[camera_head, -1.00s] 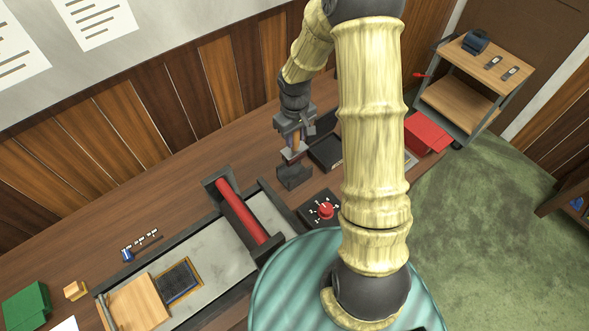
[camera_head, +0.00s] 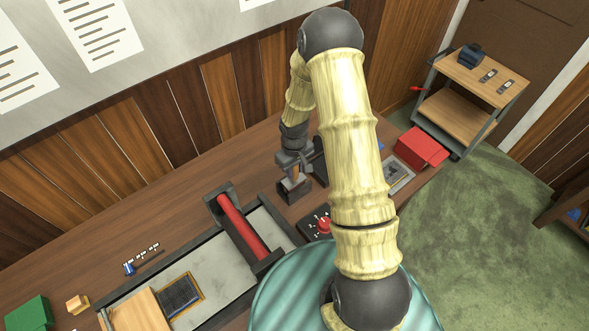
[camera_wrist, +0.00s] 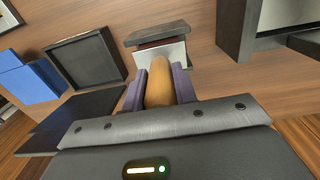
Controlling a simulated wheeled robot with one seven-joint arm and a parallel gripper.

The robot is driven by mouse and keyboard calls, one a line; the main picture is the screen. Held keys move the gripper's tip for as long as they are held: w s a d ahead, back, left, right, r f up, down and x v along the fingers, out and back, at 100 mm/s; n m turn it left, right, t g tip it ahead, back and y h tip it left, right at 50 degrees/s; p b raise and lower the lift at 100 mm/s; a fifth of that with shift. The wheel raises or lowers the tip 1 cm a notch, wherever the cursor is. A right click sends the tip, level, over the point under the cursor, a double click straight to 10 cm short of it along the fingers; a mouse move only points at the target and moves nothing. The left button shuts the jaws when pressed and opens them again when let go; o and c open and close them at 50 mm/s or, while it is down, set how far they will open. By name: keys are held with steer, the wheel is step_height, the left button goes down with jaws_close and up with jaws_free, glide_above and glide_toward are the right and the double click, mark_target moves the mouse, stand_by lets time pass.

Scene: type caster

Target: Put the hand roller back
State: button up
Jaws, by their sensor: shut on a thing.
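My gripper (camera_head: 294,162) is shut on the wooden handle of the hand roller (camera_wrist: 159,85), which sits between the two fingers in the wrist view. Its pale metal part (camera_wrist: 155,53) lies at the far end of the handle. In the head view the hand roller (camera_head: 295,181) points down at a small dark block-like stand (camera_head: 290,194) on the bench. The stand also shows in the wrist view (camera_wrist: 155,35), just beyond the pale part. The pale part looks at or partly in the stand; I cannot tell whether it is seated.
The press with a red roller (camera_head: 243,228) stands left of the stand, and a red-knobbed control box (camera_head: 318,225) is in front. A black tray (camera_wrist: 88,60) and a blue object (camera_wrist: 30,80) lie left in the wrist view. A red box (camera_head: 422,148) is farther right.

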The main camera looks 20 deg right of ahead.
steer(key=shift+f, duration=0.6)
steer(key=shift+f, duration=0.2)
steer(key=o, duration=1)
steer(key=shift+r, duration=0.1)
step_height(320, 180, up, 12)
steer(key=b, duration=0.3)
steer(key=shift+r, duration=0.1)
